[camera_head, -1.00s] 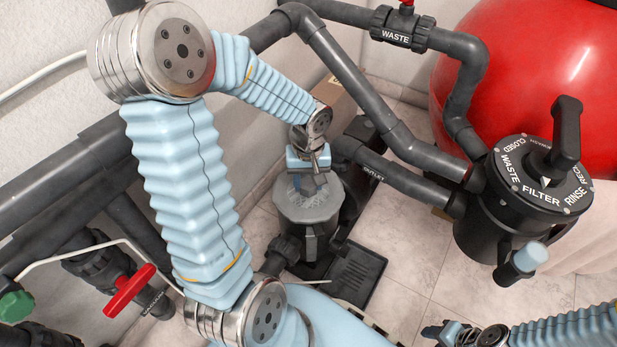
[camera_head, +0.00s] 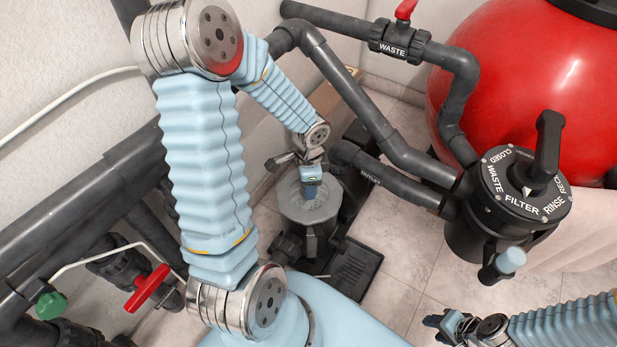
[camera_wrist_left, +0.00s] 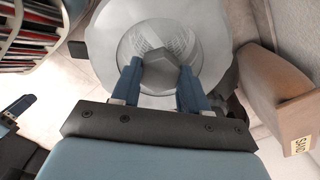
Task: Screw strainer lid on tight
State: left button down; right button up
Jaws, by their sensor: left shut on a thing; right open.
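The strainer lid (camera_head: 322,211) is a translucent round disc on top of the grey strainer housing (camera_head: 309,243) in the head view. In the left wrist view the clear lid (camera_wrist_left: 205,50) shows white basket mesh through it. My left gripper (camera_head: 310,191) points down over the lid's centre. Its blue fingers, also in the left wrist view (camera_wrist_left: 160,85), are shut on the lid's grey faceted knob (camera_wrist_left: 163,75). The lid's threads are hidden. My right gripper (camera_head: 437,324) is open and empty at the bottom right, well away from the strainer.
Dark pipes run around the strainer. The multiport valve (camera_head: 522,190) and red tank (camera_head: 540,80) stand to the right. A red-handled valve (camera_head: 147,288) is at lower left. A box marked SAND (camera_wrist_left: 285,95) is beside the lid. Floor tiles (camera_head: 410,260) are clear centre right.

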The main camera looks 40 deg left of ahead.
pick_arm(q)
jog(key=shift+r+m, duration=0.15)
jog(key=shift+m, duration=0.45)
jog(key=shift+c, duration=2.4)
grip_release()
pick_arm(e)
jog(key=shift+a+r, duration=0.15)
jog(key=shift+r, duration=0.15)
pick_arm(q)
notch_tip(320, 180, up, 4)
jog(key=p, duration=0.3)
jog(key=shift+p, duration=0.35)
pick_arm(e)
notch_tip(320, 180, up, 4)
jog(key=shift+f, duration=0.2)
